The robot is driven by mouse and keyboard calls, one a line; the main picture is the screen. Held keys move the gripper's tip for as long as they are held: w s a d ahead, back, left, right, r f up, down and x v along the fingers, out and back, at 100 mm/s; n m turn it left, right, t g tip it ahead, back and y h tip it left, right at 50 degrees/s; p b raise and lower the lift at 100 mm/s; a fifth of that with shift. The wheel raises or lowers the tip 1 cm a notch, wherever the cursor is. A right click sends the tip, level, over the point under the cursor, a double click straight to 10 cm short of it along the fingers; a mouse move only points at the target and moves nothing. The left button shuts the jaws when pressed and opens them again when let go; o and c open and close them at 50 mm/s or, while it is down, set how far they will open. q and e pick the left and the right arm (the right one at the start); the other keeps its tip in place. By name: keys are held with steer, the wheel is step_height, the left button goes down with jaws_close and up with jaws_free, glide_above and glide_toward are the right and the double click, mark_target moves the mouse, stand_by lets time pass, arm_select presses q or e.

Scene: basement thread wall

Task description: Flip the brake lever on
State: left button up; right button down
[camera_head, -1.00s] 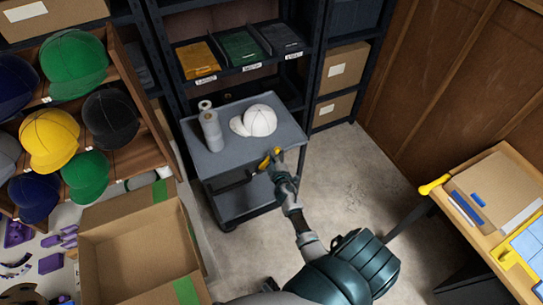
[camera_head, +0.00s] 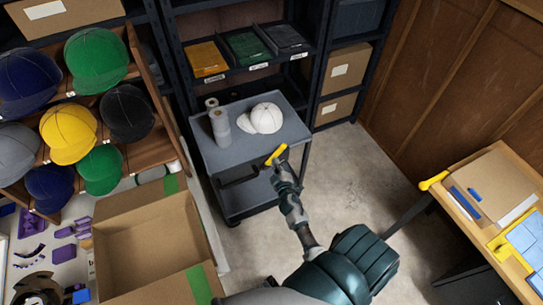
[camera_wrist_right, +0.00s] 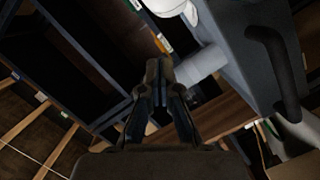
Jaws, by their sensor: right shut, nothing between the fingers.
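A yellow lever-like piece (camera_head: 276,155), which looks like the brake lever, shows at the front side of the grey cart (camera_head: 240,165), below its top shelf. The lever cannot be made out clearly there. My left gripper is not in view.
A white cap (camera_head: 266,118) and grey rolls (camera_head: 220,128) stand on the cart. An open cardboard box (camera_head: 150,235) is at lower left, below a cap rack (camera_head: 145,155). A workbench (camera_head: 490,240) is at right. Bare floor (camera_head: 350,180) lies right of the cart.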

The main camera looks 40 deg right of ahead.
steer(key=s+a+f+m+g+y, duration=0.15)
steer(key=s+a+f, duration=0.35)
steer(key=f, duration=0.5)
steer(key=s+a+f+g+y, duration=0.25)
steer(key=s+f, duration=0.35)
steer(key=f, duration=0.4)
steer(key=s+a+f+g+y, duration=0.1)
steer(key=s+a+f+g, duration=0.2)
steer(key=s+a+f, duration=0.5)
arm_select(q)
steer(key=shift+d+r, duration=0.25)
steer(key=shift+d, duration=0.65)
arm_select(e)
steer(key=s+f+g, duration=0.2)
steer(key=s+f, duration=0.3)
steer(key=s, duration=0.4)
steer(key=s+f+m+g+y, duration=0.1)
steer(key=s+f+g, duration=0.1)
steer(key=s+f, duration=0.3)
steer(key=s+f+m+g+y, duration=0.1)
steer(key=s+f, duration=0.4)
steer(key=s, duration=0.7)
steer(key=shift+s+a+f+g, duration=0.2)
steer(key=shift+s+f+g, duration=0.15)
steer(key=shift+g, duration=0.55)
